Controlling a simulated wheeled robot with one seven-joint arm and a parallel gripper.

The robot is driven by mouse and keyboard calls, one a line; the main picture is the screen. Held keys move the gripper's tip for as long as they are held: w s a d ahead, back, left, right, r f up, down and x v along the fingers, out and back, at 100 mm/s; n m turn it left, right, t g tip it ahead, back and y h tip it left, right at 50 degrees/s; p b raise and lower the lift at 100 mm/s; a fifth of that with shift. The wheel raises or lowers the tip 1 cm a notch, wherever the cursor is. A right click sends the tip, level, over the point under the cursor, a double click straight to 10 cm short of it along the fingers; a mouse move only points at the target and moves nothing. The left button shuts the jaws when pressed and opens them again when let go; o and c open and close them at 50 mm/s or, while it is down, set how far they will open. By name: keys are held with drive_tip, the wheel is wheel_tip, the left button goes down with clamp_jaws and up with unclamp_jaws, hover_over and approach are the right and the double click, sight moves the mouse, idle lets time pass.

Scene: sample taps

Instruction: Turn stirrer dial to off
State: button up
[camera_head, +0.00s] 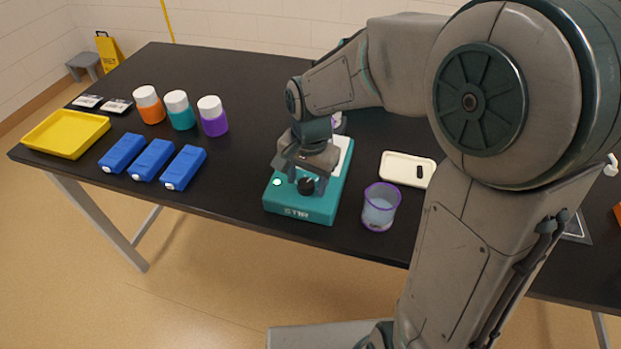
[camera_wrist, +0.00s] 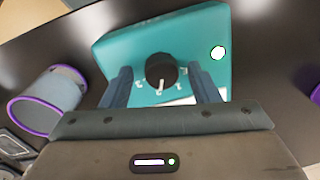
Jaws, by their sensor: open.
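The teal stirrer (camera_head: 302,207), marked STIR, stands on the black table, with a white top plate partly hidden by my gripper. Its black dial (camera_head: 306,186) is on the front part, and it also shows in the wrist view (camera_wrist: 161,71) with a white pointer line toward the bottom of that picture. Small white marks lie around the dial. A lit white-green light (camera_head: 277,182) sits beside the dial; the wrist view shows it too (camera_wrist: 218,53). My gripper (camera_wrist: 163,85) is open above the stirrer, its fingers on either side of the dial, apart from it.
A purple-rimmed beaker (camera_head: 380,207) stands right of the stirrer, near a cream tray (camera_head: 408,168). Three blue boxes (camera_head: 153,160), three white-capped bottles (camera_head: 178,110) and a yellow tray (camera_head: 66,134) are at the left. The table between boxes and stirrer is clear.

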drive_tip(key=shift+f, duration=0.1)
drive_tip(key=c, duration=1)
drive_tip(key=shift+o, duration=0.2)
drive_tip(key=shift+d, duration=0.3)
drive_tip(key=shift+a+f, duration=0.1)
drive_tip(key=shift+a, duration=0.15)
